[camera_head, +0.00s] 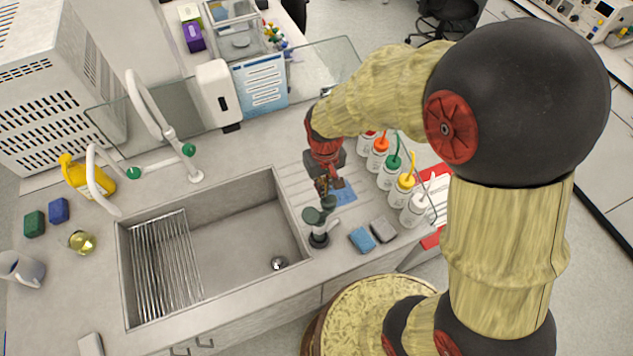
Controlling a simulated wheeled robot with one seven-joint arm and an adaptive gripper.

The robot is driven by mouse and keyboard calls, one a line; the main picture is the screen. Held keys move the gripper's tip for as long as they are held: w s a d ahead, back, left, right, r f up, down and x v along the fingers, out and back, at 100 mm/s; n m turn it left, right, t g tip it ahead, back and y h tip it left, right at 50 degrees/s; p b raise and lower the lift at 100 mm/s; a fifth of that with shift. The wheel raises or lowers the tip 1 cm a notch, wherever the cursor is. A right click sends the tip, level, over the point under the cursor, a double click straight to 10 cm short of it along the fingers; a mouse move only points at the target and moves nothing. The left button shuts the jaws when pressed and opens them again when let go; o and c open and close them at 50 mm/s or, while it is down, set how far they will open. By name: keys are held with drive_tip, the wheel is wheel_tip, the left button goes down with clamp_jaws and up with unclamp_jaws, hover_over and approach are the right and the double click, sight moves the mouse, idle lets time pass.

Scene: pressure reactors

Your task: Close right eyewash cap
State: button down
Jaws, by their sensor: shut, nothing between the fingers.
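The eyewash (318,238) stands on the counter at the right front corner of the sink. It has a dark body and two dark green caps side by side. The right eyewash cap (328,203) is the one nearer my gripper; the left cap (312,216) is beside it. At this size I cannot tell whether either cap is open or closed. My gripper (330,190) points down just behind the right cap, above the ribbed drainboard. It is shut and empty. Whether its fingertips touch the cap cannot be made out.
The sink (230,245) with a wire rack lies to the left. Several wash bottles (391,172) with coloured tops stand close on the right. A blue sponge (362,239) and a grey sponge (384,229) lie right of the eyewash. A blue cloth (345,194) lies by my gripper.

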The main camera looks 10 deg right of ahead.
sight(329, 200)
drive_tip(key=shift+s+d+r, duration=0.1)
drive_tip(key=shift+s+d, duration=0.2)
drive_tip(key=shift+s, duration=0.3)
drive_tip(key=shift+s+d+r, duration=0.1)
drive_tip(key=shift+s+d, duration=0.15)
drive_tip(key=shift+s, duration=0.3)
drive_tip(key=shift+f, duration=0.65)
drive_tip(key=shift+f+b, duration=0.35)
drive_tip(key=shift+b, duration=0.1)
drive_tip(key=shift+r+p, duration=2.65)
drive_tip(key=shift+r, duration=0.95)
